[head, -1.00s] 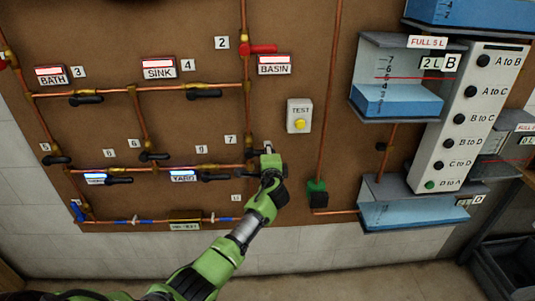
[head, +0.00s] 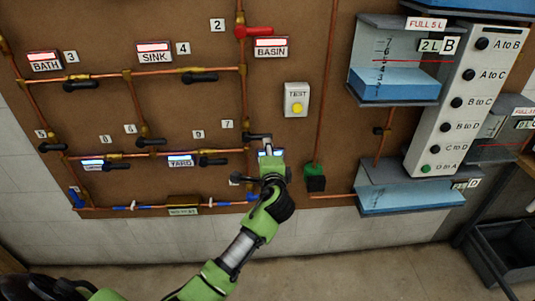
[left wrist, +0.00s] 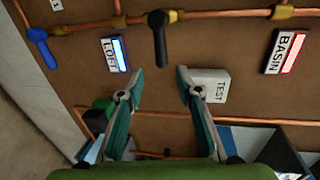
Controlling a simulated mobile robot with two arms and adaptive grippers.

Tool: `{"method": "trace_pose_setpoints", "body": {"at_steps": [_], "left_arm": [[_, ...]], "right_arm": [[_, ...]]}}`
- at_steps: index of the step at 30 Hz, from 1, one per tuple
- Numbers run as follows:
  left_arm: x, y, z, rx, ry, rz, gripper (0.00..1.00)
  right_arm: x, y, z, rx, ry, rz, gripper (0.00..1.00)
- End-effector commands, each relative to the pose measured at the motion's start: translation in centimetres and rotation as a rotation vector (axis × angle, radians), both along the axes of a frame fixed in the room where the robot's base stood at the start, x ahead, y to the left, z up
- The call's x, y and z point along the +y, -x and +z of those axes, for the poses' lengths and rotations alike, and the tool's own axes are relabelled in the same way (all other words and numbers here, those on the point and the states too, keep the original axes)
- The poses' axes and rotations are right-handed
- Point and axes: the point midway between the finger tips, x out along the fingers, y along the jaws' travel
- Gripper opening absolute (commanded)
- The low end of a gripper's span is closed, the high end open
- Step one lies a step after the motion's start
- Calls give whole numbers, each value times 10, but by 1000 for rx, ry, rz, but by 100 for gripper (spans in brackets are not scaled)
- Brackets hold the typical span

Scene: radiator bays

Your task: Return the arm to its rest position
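My left arm reaches up from the bottom of the head view, and its green left gripper (head: 270,156) is in front of the brown pipe board. In the left wrist view the two fingers of the left gripper (left wrist: 160,78) are spread apart with nothing between their tips. A black valve handle (left wrist: 160,38) is just beyond the fingertips; I cannot tell the exact gap. In the head view the black handle by label 7 (head: 257,136) lies level, just above the gripper. My right gripper is in neither view.
A white TEST box (head: 297,100) with a yellow button is right of the gripper. A green-and-black fitting (head: 315,178) is close on the right. Water tanks (head: 400,90) and a button panel (head: 455,110) stand farther right. The floor (head: 330,255) below the board is clear.

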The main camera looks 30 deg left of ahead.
Motion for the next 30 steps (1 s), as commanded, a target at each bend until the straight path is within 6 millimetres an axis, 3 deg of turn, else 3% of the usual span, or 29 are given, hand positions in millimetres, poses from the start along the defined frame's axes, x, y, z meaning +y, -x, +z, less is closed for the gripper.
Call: {"method": "trace_pose_setpoints", "body": {"at_steps": [18, 21, 23, 26, 30], "left_arm": [[-5, 8, 2, 0, 1, 1, 32], [-5, 9, -5, 9, 7, -3, 32], [-7, 9, -20, 27, 21, -10, 32], [-14, 14, -69, 85, 77, -33, 32], [-29, 37, -168, 200, 207, -65, 32]], "right_arm": [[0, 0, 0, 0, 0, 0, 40], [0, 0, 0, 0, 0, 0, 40], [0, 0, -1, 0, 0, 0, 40], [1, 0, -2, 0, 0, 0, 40], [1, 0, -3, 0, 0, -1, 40]]}}
